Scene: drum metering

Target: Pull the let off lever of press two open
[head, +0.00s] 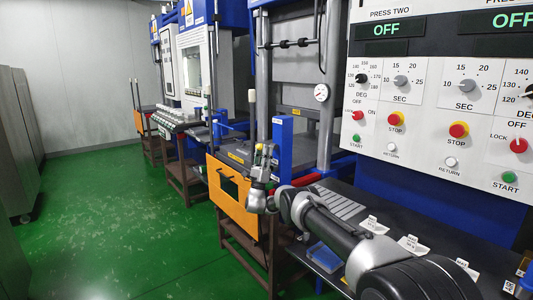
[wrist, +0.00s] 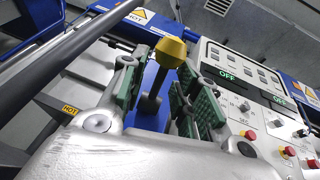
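A lever with a yellow knob (wrist: 170,52) on a dark stem (wrist: 152,88) stands in the wrist view, between the two green-padded fingers of my gripper (wrist: 165,95). The fingers are apart, with gaps visible on both sides of the stem, so my gripper is open around or just behind the lever. I cannot tell whether a pad touches it. In the head view my gripper (head: 262,165) is beside a blue upright post (head: 283,142) at the press front, and its fingers hide most of the lever. The press two panel (head: 413,90) is at the upper right.
An orange panel (head: 234,197) is left of my gripper. A black shelf (head: 425,220) with labelled tags lies under my arm. A round gauge (head: 321,93) is on the press column. A thick grey bar (wrist: 60,60) crosses the wrist view's left. The green floor (head: 90,215) is clear.

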